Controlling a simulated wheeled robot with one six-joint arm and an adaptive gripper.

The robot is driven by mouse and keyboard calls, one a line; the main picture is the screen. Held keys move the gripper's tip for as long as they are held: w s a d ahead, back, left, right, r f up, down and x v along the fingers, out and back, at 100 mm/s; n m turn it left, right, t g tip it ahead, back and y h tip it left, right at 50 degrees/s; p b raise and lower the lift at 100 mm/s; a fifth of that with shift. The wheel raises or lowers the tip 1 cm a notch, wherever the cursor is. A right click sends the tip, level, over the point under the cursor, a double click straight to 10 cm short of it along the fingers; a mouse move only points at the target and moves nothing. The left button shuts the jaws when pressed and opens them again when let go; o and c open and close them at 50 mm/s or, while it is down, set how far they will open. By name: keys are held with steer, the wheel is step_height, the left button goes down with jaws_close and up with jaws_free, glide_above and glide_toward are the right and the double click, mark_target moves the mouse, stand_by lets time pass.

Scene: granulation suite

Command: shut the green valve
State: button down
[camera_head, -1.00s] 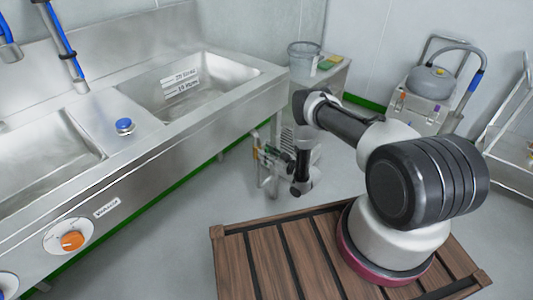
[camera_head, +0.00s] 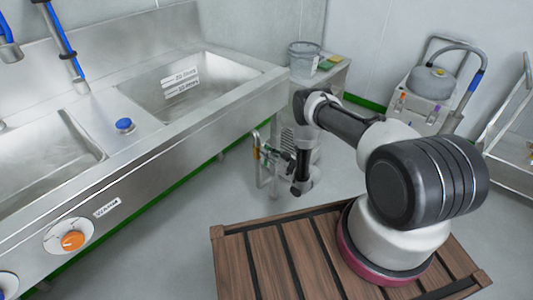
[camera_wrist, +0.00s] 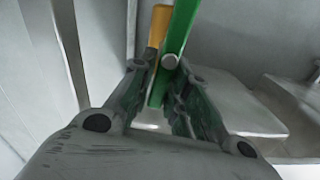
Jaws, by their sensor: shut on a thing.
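The green valve's lever (camera_wrist: 181,28) rises between my gripper's fingers in the wrist view and leans a little to the right at its top. My gripper (camera_wrist: 167,82) is shut on its lower part, with a finger on each side. A round grey pin sits on the lever just above the fingers. In the head view my gripper (camera_head: 279,157) is low beside the pipes under the sink's right end. The green valve is small there and partly hidden by the gripper.
A yellow handle (camera_wrist: 158,24) stands close behind the green lever; it also shows on the pipe (camera_head: 256,153) in the head view. The steel sink bench (camera_head: 187,140) is on the left. A grey bucket (camera_head: 303,58) stands behind; a cart (camera_head: 425,105) stands at right.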

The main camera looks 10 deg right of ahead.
steer(key=shift+w+d+f+m, duration=0.2)
steer(key=shift+d+f+m, duration=0.2)
steer(key=shift+m, duration=2.3)
steer(key=shift+w+d+f+m, duration=0.25)
steer(key=shift+f+m, duration=0.3)
steer(key=shift+m, duration=2.15)
steer(key=shift+w+d+f+m, duration=0.2)
steer(key=shift+d+f+m, duration=0.2)
steer(key=shift+m, duration=2.3)
steer(key=c, duration=1.4)
jaws_free()
steer(key=v, duration=1.2)
steer(key=shift+a, duration=0.1)
